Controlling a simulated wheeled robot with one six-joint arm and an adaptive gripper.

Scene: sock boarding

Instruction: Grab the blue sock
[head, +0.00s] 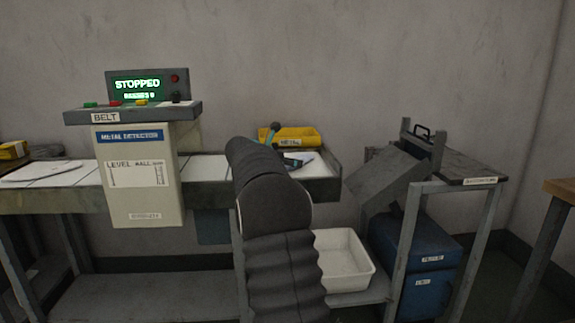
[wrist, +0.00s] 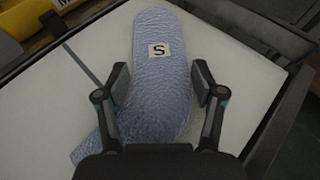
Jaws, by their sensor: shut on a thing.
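The blue sock (wrist: 160,100) lies flat on a pale surface in the wrist view, with a small square tag marked S near its upper end. Its lower end bends to the left and runs under my gripper. My gripper (wrist: 159,72) has one finger on each side of the sock's middle, below the tag, and is shut on it. In the head view my dark arm reaches to the right end of the belt (head: 209,167) and hides most of the gripper and sock.
A yellow bin (head: 298,136) stands behind the belt's end. The metal detector (head: 140,205) stands left, under a panel (head: 148,86) reading STOPPED. A white tub (head: 345,262) sits low to the right, beside a blue box (head: 425,245) and a grey chute (head: 385,180).

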